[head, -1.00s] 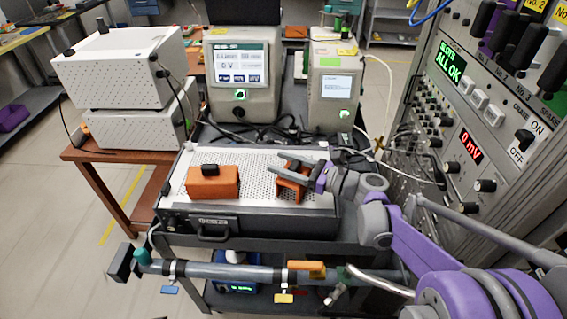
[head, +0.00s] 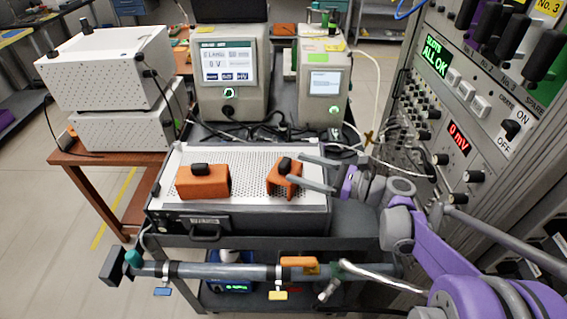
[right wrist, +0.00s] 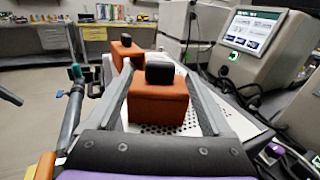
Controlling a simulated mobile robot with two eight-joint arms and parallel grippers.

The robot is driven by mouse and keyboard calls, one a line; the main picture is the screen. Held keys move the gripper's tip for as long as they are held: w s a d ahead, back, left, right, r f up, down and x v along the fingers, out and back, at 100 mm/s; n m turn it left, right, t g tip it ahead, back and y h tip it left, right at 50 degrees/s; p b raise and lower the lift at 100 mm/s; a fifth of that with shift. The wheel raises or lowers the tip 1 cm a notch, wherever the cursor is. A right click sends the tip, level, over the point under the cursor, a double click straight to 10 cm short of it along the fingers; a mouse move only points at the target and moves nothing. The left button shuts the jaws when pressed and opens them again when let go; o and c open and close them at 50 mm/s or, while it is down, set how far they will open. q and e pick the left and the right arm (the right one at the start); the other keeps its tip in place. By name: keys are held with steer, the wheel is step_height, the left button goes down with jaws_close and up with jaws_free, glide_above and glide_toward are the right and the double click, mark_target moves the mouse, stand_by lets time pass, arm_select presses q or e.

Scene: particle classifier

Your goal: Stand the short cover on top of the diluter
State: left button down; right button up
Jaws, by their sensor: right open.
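The short cover (head: 283,182) is an orange block with a black knob, standing upright on the perforated metal top of the box that I take to be the diluter (head: 244,179). It sits towards the right end of that top. My right gripper (head: 299,171) is open beside it on the right, its two fingers pointing left at the cover. In the right wrist view the cover (right wrist: 158,103) shows ahead between the open fingers, with no visible grip on it. My left gripper is not in view.
A longer orange cover (head: 203,183) with a black knob stands on the left of the same top. Two screened instruments (head: 230,95) (head: 322,100) stand behind. A control rack (head: 470,120) is close on the right. A grey pipe (head: 215,272) runs along the front.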

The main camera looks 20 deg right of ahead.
steer(key=v, duration=0.4)
stand_by(1.4)
